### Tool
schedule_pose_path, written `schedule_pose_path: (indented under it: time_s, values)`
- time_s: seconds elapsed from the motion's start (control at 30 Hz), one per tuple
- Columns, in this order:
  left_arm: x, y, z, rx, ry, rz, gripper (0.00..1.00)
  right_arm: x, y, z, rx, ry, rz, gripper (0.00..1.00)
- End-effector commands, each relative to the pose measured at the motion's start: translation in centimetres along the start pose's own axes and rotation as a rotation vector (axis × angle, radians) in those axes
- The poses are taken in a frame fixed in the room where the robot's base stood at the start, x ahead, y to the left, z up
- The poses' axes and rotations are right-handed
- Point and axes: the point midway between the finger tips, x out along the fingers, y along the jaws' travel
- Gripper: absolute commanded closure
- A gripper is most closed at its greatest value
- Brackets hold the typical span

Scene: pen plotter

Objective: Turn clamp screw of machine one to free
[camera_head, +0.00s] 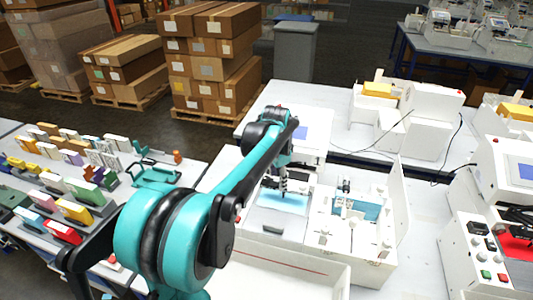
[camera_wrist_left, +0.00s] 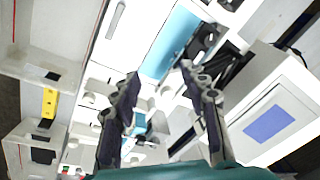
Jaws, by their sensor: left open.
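A white plotter machine (camera_head: 245,215) stands below my left arm, with a light blue bed (camera_head: 283,202). In the left wrist view its blue bed (camera_wrist_left: 172,38) runs beside a dark carriage (camera_wrist_left: 205,40). My left gripper (camera_head: 284,187) points down over this machine near the carriage. In the left wrist view both fingers of the left gripper (camera_wrist_left: 160,85) are spread with nothing between them. The clamp screw cannot be picked out clearly, and the arm hides part of the machine. My right gripper is in neither view.
A white open-topped unit (camera_head: 352,235) with a raised lid stands just right of the machine. A screen housing (camera_head: 315,135) rises behind it. Another machine with a control panel (camera_head: 482,245) is at far right. A table of coloured parts (camera_head: 60,185) is at left.

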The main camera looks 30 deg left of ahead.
Motion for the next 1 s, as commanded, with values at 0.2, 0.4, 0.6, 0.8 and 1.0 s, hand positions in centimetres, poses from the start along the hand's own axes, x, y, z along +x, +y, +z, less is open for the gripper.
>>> schedule_pose_path:
  time_s: [0.2,0.4,0.6,0.8,1.0]
  values:
    - [1.3,-7.4,-1.2,0.162,-0.082,0.093,0.56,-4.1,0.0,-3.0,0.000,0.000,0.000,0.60]
    - [2.5,-10.1,-1.1,0.244,-0.110,0.145,0.56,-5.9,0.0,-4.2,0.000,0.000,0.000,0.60]
    - [4.6,-10.3,-0.8,0.261,-0.114,0.155,0.56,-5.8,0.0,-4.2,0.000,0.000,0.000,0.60]
    - [7.9,-9.8,-0.3,0.260,-0.114,0.154,0.56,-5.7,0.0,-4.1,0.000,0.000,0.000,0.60]
    - [10.2,-9.5,-0.1,0.259,-0.113,0.154,0.56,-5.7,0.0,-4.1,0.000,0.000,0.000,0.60]
